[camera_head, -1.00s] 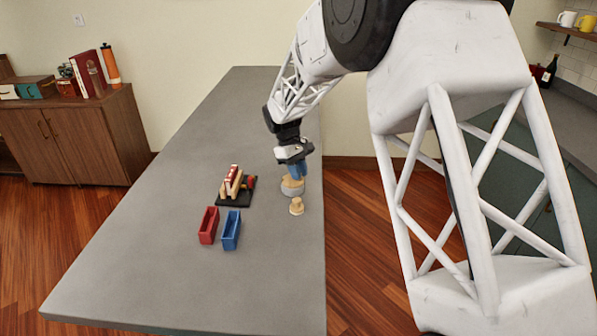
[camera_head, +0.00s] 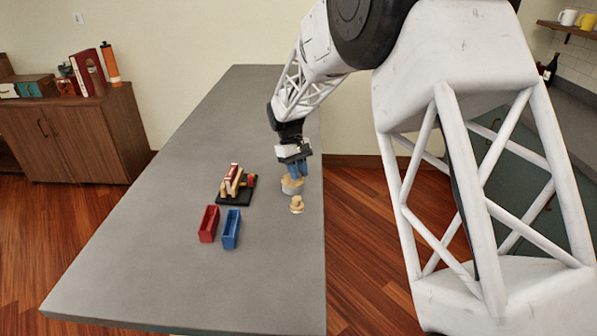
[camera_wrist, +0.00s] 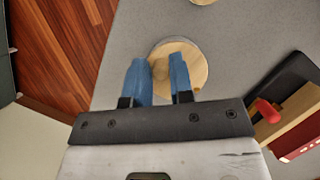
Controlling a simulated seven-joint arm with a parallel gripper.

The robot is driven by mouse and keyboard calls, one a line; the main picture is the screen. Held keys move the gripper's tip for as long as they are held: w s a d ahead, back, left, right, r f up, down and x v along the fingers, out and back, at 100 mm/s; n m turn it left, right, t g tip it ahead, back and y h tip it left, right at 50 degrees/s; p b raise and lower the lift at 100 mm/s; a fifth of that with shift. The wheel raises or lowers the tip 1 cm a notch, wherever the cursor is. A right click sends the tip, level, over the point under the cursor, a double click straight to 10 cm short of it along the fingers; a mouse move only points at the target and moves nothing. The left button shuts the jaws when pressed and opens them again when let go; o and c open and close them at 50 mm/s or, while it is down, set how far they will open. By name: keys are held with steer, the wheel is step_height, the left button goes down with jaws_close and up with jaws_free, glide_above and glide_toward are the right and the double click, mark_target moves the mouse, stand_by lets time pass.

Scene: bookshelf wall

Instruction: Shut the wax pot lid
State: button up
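The wax pot (camera_head: 290,191) is a small pale grey round pot near the table's right edge. A light wooden round lid (camera_head: 290,183) shows at its top; I cannot tell whether it is fully seated. In the wrist view the lid (camera_wrist: 196,62) is a wooden disc partly hidden behind my fingers. My gripper (camera_head: 299,174) points down just above and behind the pot. Its two blue fingers (camera_wrist: 159,72) stand apart with a gap between them. One finger overlaps the lid's left edge in the wrist view, the other covers its middle. Contact cannot be made out.
A small wooden stamp-like piece (camera_head: 297,205) stands close in front of the pot. A black stand with wooden and red parts (camera_head: 236,184) is to the left. A red bin (camera_head: 209,224) and a blue bin (camera_head: 231,230) are nearer. The grey table (camera_head: 150,265) is otherwise clear.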

steer(key=o, duration=0.3)
steer(key=shift+r, duration=0.1)
steer(key=v, duration=0.7)
steer(key=shift+r, duration=0.25)
steer(key=shift+w, duration=0.1)
